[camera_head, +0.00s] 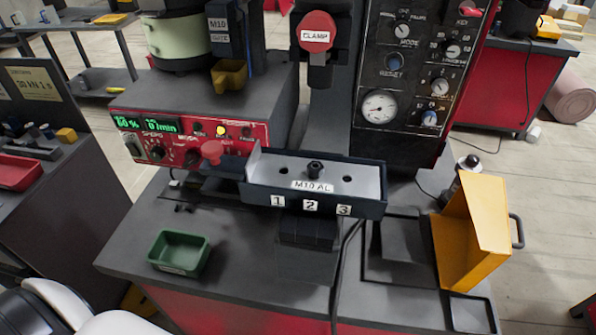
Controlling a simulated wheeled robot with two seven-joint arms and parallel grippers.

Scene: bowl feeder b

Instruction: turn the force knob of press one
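A black control panel (375,70) stands upright at the upper right, facing me. It carries a mode knob (403,30), a small dial knob at upper right (452,51), another below it (439,85) and a blue-capped knob at the lower right (429,118). A round white gauge (379,107) sits at the panel's lower left. The knob labels are too small to tell which one is marked force. Neither of my grippers shows. White and black parts of my own body show at the bottom left corner.
A red clamp head (316,32) stands left of the panel. A dark fixture labelled M10 AL (262,188) sits in front. A red feeder control box (190,132), a green tray (165,263) and a yellow bin (475,240) stand around it. A cable runs down the bench front.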

